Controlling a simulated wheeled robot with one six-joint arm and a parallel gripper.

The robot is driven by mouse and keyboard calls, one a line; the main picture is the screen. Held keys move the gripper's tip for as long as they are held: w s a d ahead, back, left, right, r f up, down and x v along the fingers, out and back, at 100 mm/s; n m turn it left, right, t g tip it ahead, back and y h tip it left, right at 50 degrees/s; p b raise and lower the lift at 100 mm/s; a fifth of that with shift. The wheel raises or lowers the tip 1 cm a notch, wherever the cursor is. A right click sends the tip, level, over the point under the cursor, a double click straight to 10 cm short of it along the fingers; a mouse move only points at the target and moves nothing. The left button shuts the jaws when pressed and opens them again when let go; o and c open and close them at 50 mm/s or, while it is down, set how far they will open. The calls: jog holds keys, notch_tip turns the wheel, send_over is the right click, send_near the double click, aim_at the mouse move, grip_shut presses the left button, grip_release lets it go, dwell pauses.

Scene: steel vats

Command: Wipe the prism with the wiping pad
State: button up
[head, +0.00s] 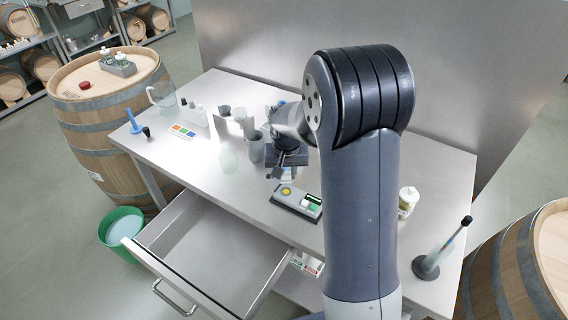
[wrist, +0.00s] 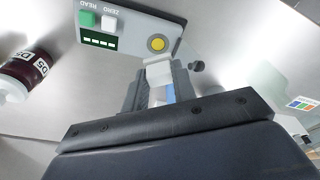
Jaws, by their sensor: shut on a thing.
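The meter (head: 298,202) lies on the steel table, a grey box with a green display and buttons. Its round yellow prism (head: 286,190) is on the top face; it also shows in the wrist view (wrist: 157,44), near the READ and ZERO buttons. My gripper (head: 279,172) is over the table just behind the meter. In the wrist view my gripper (wrist: 158,80) is shut on a white block with a bluish part, which looks like the wiping pad (wrist: 158,70). The pad's end appears close below the prism; I cannot tell whether they touch.
A drawer (head: 213,262) stands open at the front. A grey cup (head: 255,147), a colour card (head: 183,131) and a glass jug (head: 163,100) are to the left.

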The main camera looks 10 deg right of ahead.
aim_at(285, 182)
dwell(0.3)
jog(key=shift+f+b, duration=1.65)
jog(key=shift+f, duration=0.25)
jog(key=shift+f+b, duration=0.5)
jog(key=shift+f, duration=0.1)
jog(key=shift+s+a, duration=0.15)
jog(key=shift+s, duration=0.05)
jog(key=shift+s+a, duration=0.2)
jog(key=shift+w+d, duration=0.1)
jog(key=shift+w+d, duration=0.6)
